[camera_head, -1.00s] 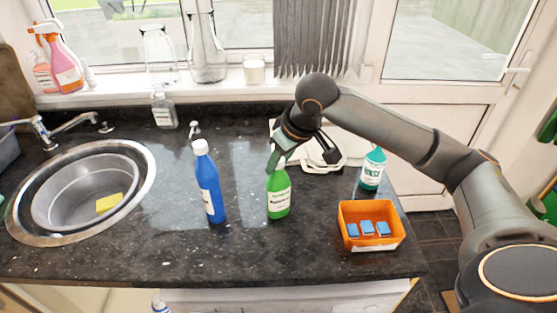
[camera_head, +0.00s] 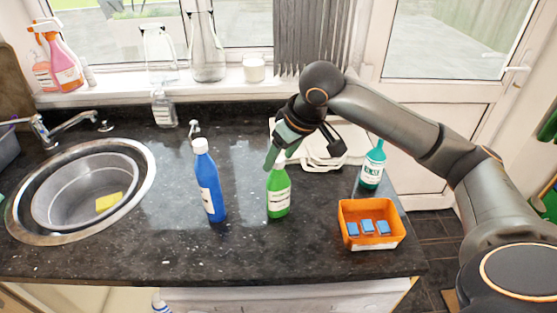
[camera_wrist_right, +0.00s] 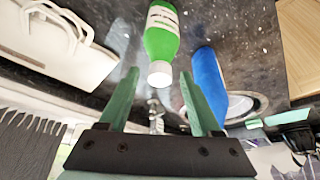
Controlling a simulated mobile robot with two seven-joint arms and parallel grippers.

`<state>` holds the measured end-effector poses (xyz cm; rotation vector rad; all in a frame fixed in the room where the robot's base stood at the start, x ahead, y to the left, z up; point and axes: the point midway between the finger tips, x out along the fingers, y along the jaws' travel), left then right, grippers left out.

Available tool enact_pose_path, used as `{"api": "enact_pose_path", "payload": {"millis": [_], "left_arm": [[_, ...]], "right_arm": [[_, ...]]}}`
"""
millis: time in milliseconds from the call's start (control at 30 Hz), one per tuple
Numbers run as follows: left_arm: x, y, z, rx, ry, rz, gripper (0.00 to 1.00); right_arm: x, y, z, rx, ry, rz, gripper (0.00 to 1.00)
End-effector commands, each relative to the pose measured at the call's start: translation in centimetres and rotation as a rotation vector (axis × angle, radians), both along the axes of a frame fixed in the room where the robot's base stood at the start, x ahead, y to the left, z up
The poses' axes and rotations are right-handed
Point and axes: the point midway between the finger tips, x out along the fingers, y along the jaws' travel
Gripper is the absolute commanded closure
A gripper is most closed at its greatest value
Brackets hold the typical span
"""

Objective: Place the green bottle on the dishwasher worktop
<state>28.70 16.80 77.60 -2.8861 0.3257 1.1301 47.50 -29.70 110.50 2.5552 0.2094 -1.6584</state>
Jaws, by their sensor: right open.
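The green bottle (camera_head: 278,194) stands upright on the dark granite worktop (camera_head: 150,245), right of the blue bottle (camera_head: 208,182). My right gripper (camera_head: 306,156) is open and empty, above and just behind the green bottle, with one finger close to its top. In the right wrist view the green bottle (camera_wrist_right: 161,38), with its white cap, shows ahead of the two green fingers (camera_wrist_right: 158,92), not held. I cannot tell if a finger touches it. My left gripper is in neither view.
An orange box (camera_head: 371,232) with blue blocks stands at the right edge. A teal-capped bottle (camera_head: 372,166) stands behind it. A white bag-like item (camera_head: 325,150) lies behind the green bottle. The sink (camera_head: 80,188) is left. Worktop in front of the bottles is clear.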

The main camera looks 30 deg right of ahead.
Motion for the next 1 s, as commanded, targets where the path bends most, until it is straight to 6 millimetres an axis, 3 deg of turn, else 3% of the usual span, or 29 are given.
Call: {"api": "enact_pose_path", "payload": {"millis": [200,433,600,1000], "left_arm": [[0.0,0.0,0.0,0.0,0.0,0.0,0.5],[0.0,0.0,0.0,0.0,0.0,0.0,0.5],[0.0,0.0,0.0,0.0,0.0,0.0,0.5],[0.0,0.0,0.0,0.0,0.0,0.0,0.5]], "right_arm": [[-1.9,-0.3,4.6,0.0,-0.007,0.001,0.35],[-3.5,-0.6,8.2,0.0,-0.005,0.0,0.35],[-4.0,-0.7,9.2,0.0,-0.003,0.0,0.35],[-4.1,-0.7,9.3,0.0,-0.001,0.0,0.35]]}}
